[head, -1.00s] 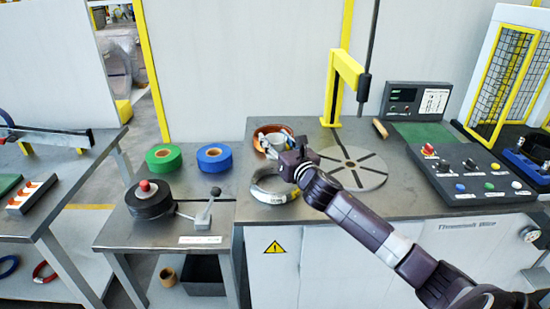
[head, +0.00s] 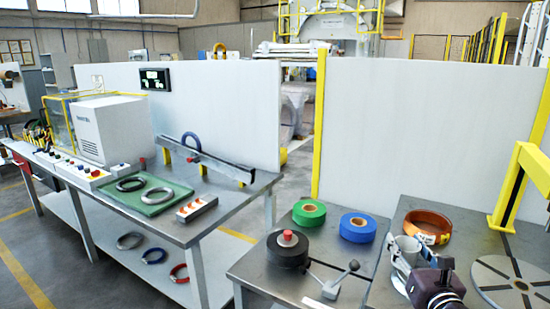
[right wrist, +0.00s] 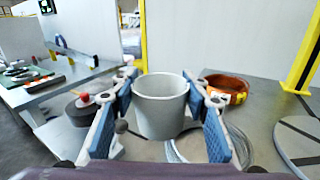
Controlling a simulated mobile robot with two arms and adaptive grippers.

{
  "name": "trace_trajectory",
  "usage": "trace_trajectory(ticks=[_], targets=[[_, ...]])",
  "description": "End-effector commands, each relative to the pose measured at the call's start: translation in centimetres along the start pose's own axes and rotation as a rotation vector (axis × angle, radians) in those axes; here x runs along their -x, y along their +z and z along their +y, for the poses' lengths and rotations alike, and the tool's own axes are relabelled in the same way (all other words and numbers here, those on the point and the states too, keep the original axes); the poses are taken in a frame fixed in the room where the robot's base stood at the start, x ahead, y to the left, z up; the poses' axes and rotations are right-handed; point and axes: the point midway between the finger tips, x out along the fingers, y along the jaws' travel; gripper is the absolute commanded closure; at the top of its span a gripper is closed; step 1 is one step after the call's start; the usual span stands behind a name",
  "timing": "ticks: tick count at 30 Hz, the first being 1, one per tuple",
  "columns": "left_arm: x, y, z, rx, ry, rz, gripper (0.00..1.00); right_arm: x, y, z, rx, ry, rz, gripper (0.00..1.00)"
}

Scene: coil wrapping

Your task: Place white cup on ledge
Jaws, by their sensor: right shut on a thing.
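The white cup (right wrist: 161,104) is upright between the two blue-padded fingers of my right gripper (right wrist: 163,112) in the right wrist view. The gripper is shut on it. In the head view my right gripper (head: 418,258) is at the lower right, with the pale cup (head: 404,250) partly hidden by it. It is over the grey workbench, just in front of the orange-brown coil (head: 427,226). I cannot tell for sure which surface is the ledge; a long grey rail (head: 212,160) lies on the left table. My left gripper is not in view.
Green tape (head: 309,213), blue tape (head: 357,227) and a black roll with a red knob (head: 287,250) sit left of the gripper. A silver wire coil (right wrist: 205,146) lies below the cup. A slotted disc (head: 512,285) and yellow post (head: 507,195) stand right.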

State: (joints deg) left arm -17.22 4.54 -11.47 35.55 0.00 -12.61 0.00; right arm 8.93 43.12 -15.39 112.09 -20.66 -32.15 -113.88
Motion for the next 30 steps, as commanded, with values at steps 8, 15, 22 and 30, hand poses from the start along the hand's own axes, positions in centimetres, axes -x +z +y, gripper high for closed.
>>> trace_trajectory(ticks=[8, 15, 22, 30], targets=[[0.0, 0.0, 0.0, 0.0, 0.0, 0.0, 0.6, 8.7, -6.0, 8.6, -0.009, 0.089, 0.01, 0.81], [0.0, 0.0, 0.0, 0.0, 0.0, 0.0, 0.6, 16.2, -6.6, 12.5, -0.007, 0.087, 0.008, 0.81], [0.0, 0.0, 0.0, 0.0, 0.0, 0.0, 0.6, 20.0, -5.5, 13.2, -0.002, 0.052, 0.002, 0.81], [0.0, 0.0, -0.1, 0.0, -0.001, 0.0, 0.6, 22.2, -6.1, 12.7, 0.006, 0.028, 0.008, 0.81]])
